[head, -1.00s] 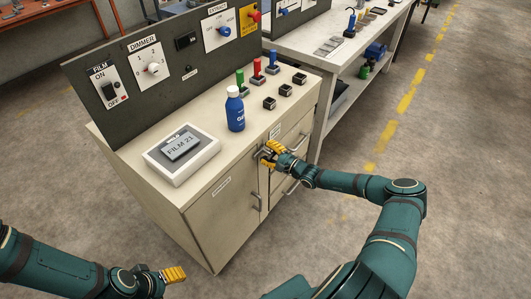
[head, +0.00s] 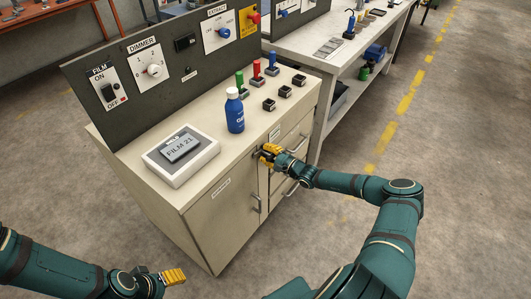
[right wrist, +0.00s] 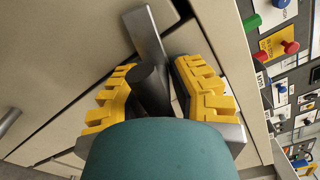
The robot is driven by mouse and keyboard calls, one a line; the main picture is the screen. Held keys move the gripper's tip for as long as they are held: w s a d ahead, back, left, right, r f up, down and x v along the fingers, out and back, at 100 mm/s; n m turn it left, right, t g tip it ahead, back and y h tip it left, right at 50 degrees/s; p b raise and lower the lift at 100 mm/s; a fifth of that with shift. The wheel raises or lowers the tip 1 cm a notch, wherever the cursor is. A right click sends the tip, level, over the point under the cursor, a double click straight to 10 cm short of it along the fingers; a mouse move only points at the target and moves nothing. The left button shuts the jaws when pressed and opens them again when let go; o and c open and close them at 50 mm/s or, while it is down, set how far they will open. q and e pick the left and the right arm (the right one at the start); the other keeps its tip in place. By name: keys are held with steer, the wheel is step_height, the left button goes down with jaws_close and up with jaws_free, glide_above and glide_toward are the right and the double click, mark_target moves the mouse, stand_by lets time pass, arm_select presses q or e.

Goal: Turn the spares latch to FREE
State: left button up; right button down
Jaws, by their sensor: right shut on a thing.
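The spares latch (right wrist: 145,35) is a grey metal bar with a dark round stem, on the front of the beige cabinet (head: 225,220). In the right wrist view it lies slanted between my yellow fingers, its flat end reaching up past them. My right gripper (head: 265,153) is shut on the latch at the cabinet's upper front, just below the worktop edge. In the head view the fingers mostly hide the latch, and I cannot read its position marks. My left gripper (head: 174,276) is low at the front left, away from the cabinet; its finger gap cannot be made out.
A cabinet handle (head: 255,203) juts out below my right gripper. Drawers (head: 298,143) lie to its right. The floor right of the cabinet is clear.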

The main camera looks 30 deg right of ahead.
steer(key=shift+a+r, duration=0.15)
steer(key=shift+a, duration=0.15)
steer(key=shift+w+m+p, duration=0.1)
steer(key=shift+m+p, duration=0.4)
steer(key=shift+m, duration=0.1)
steer(key=shift+a+r+m+p, duration=0.1)
steer(key=shift+m+p, duration=0.5)
steer(key=shift+m, duration=0.6)
steer(key=m, duration=0.3)
steer(key=shift+m+p, duration=0.4)
steer(key=m, duration=1)
steer(key=shift+m+b, duration=0.3)
